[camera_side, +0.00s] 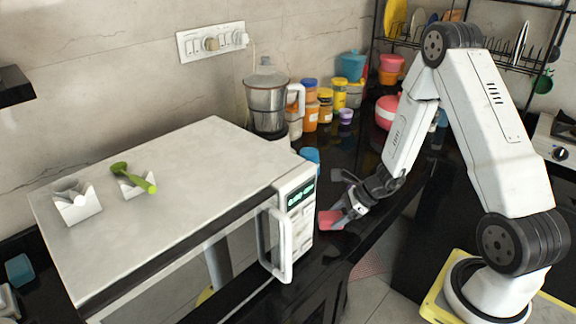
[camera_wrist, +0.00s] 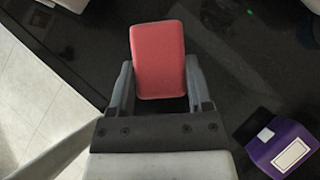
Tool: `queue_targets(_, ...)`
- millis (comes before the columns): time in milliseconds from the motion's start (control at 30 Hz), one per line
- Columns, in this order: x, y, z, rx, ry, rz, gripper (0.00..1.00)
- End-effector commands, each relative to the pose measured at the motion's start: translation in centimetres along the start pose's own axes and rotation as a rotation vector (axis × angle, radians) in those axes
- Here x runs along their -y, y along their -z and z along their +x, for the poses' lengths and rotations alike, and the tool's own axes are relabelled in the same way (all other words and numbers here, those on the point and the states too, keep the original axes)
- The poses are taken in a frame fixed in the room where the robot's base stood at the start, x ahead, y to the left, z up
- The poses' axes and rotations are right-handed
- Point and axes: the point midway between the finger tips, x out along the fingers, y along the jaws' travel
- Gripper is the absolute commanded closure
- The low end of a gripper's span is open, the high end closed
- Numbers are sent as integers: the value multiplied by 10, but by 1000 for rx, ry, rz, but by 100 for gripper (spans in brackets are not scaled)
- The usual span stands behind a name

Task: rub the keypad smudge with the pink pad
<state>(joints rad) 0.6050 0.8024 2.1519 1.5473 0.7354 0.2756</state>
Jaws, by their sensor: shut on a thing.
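My gripper (camera_side: 343,207) is shut on the pink pad (camera_side: 329,220), just right of the white microwave front. In the wrist view the pink pad (camera_wrist: 157,58) sits between the two grey fingers of my gripper (camera_wrist: 158,88). The pad is above the black counter and apart from the microwave, as far as I can tell. The keypad panel (camera_side: 300,215) is the upright strip at the right end of the microwave, with a lit green display (camera_side: 301,196) at its top. A smudge on the keypad is too small to make out.
The microwave door handle (camera_side: 277,245) sticks out left of the keypad. A green-handled tool (camera_side: 134,178) in a white holder and another white holder (camera_side: 77,203) stand on the microwave top. A mixer (camera_side: 268,98) and several jars stand behind. A purple box (camera_wrist: 283,145) lies on the counter.

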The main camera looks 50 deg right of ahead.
Motion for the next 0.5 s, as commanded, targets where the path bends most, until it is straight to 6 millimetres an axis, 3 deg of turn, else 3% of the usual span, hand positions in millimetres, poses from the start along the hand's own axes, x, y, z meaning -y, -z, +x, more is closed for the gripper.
queue_targets(500,0,-10,-11,0,0,1,100)
